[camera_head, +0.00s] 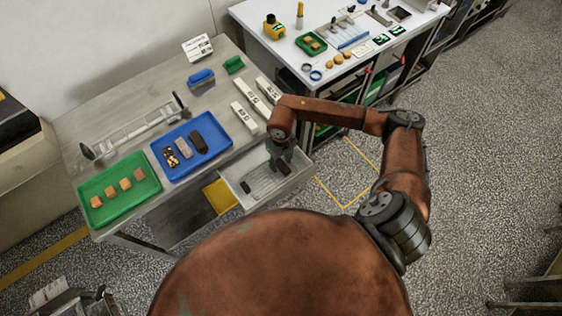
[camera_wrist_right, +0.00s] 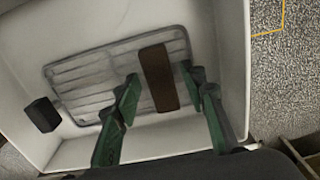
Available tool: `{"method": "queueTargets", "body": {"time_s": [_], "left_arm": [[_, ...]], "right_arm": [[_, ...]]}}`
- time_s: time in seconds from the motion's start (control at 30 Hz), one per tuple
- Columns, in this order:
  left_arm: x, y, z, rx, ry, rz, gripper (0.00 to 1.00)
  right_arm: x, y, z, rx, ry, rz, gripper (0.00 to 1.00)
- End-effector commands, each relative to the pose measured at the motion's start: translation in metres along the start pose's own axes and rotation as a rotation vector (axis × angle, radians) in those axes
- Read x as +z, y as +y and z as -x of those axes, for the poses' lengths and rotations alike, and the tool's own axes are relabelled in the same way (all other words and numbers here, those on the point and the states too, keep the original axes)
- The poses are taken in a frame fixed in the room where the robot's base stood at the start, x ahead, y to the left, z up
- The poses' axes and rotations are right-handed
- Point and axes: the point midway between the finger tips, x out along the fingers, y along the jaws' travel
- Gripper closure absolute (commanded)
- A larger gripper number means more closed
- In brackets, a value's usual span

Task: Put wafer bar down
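A dark brown wafer bar (camera_wrist_right: 158,78) lies at the right part of a grey wire mesh (camera_wrist_right: 90,82) in a white bin; the bar (camera_head: 284,168) and mesh (camera_head: 264,186) also show in the head view. My right gripper (camera_wrist_right: 160,75) reaches down into the bin. Its green fingers are apart, one on each side of the bar, with a gap visible at the left finger and a smaller one at the right. The bar appears to rest on the mesh, though exact contact is hard to tell. My left gripper is not in view.
A black block (camera_wrist_right: 42,114) lies left of the mesh, inside the white bin (camera_head: 297,182). On the grey table stand a blue tray (camera_head: 218,143) with several pieces and a green tray (camera_head: 92,186) with several wafers. White boxes (camera_head: 245,118) lie near my right arm.

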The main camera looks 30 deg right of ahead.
Motion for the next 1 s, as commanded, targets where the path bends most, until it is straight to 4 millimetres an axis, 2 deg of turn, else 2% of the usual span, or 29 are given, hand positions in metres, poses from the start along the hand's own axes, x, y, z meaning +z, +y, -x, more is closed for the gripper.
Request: {"method": "queueTargets", "body": {"time_s": [0.2,0.33,0.7,0.83,1.0], "left_arm": [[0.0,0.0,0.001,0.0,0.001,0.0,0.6],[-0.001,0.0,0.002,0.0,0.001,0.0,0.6],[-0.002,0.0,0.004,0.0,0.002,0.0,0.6],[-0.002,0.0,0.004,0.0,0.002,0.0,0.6],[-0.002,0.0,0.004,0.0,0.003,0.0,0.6]], "right_arm": [[0.0,0.0,0.002,0.0,-0.001,0.0,0.61],[0.001,0.0,0.013,0.0,-0.003,0.0,0.61],[0.001,-0.001,0.087,-0.001,-0.005,0.0,0.61],[0.001,0.0,0.107,0.0,-0.003,0.001,0.61],[0.0,0.0,0.121,-0.001,-0.001,0.0,0.61]]}}
